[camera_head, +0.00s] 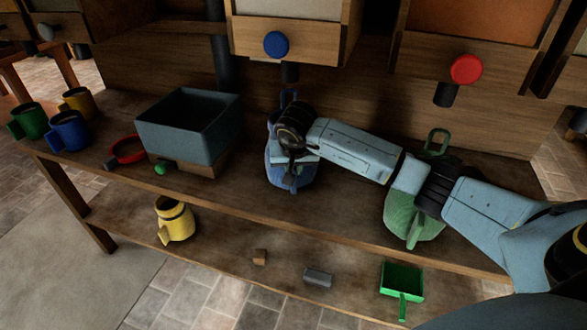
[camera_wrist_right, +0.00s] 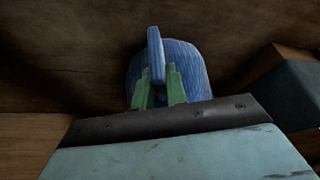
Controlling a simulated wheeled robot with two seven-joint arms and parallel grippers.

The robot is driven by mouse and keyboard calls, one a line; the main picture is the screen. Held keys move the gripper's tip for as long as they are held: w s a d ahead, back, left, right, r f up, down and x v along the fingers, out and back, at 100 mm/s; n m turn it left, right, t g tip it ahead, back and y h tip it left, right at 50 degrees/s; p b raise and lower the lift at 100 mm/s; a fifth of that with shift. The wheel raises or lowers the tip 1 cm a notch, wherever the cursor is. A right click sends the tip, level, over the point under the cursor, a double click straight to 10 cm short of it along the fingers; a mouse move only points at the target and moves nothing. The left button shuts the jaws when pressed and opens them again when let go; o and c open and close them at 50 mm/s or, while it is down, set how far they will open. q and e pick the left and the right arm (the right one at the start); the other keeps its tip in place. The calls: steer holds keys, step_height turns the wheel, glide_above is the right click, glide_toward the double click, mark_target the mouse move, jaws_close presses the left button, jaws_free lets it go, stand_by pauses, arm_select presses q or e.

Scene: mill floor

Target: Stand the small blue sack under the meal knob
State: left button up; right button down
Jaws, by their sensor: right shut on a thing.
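The small blue sack (camera_head: 276,177) is upright at the bench, below and slightly right of the blue knob (camera_head: 276,44); I cannot tell whether its base touches the wood. My right gripper (camera_head: 291,172) is at the sack, and the arm covers part of it. The wrist view shows the sack (camera_wrist_right: 193,62) with its upright strap between the green fingers (camera_wrist_right: 160,92), which are shut on it. A red knob (camera_head: 466,68) is on another bin to the right. No label shows which knob is for meal. My left gripper is out of view.
A grey bin (camera_head: 187,140) on a wooden block stands left of the sack. A green sack (camera_head: 408,216) stands right, partly behind my arm. Dark spouts hang below the knobs.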

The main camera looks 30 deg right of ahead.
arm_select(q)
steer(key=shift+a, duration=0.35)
arm_select(e)
steer(key=c, duration=1.8)
jaws_free()
steer(key=o, duration=0.5)
steer(key=shift+c, duration=0.2)
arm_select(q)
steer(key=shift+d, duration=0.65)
